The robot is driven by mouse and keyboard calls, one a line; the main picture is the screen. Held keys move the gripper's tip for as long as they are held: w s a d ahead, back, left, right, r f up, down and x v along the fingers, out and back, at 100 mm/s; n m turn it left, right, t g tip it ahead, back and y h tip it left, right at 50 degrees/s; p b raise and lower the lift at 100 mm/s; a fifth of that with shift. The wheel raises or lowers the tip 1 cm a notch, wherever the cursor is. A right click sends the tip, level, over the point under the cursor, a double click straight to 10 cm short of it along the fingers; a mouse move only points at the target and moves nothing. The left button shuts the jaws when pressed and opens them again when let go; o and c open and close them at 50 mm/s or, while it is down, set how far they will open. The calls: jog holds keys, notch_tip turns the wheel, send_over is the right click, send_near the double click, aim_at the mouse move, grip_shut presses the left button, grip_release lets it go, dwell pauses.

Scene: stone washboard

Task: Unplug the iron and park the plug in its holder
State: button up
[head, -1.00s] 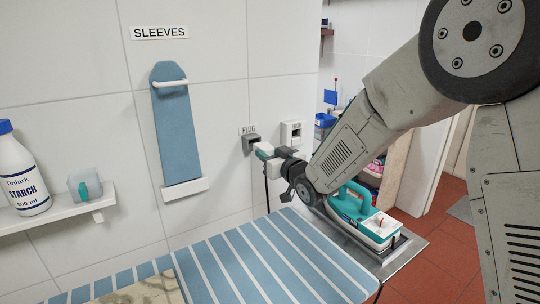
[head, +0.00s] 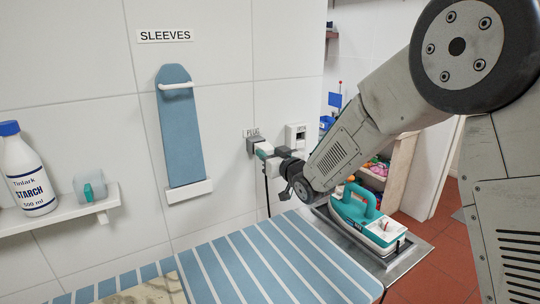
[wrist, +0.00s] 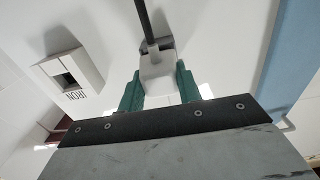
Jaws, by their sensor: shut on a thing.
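The white plug (wrist: 158,70) sits between the green fingertips of my gripper (wrist: 158,88), which is shut on it. In the wrist view its front end is at the grey holder (wrist: 156,46); I cannot tell whether it is fully seated. A dark cord (wrist: 146,18) runs from there. In the head view my gripper (head: 264,151) is right at the grey holder (head: 253,146) under the PLUG label. The white wall socket marked IRON (head: 296,136) is to its right and looks empty in the wrist view (wrist: 68,75). The teal and white iron (head: 368,217) rests on a metal tray.
The striped ironing board (head: 240,262) lies below. A blue sleeve board (head: 180,125) hangs on the wall to the left. A shelf (head: 95,208) holds a starch bottle (head: 28,175) and a clear cup (head: 90,187). The wall between sleeve board and holder is clear.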

jog(key=shift+w+a, duration=0.4)
jog(key=shift+w, duration=0.2)
jog(key=o, duration=1.3)
jog(key=shift+c, duration=0.2)
jog(key=shift+s+d, duration=0.1)
jog(key=v, duration=0.7)
jog(key=shift+s+d, duration=0.15)
jog(key=shift+s, duration=0.1)
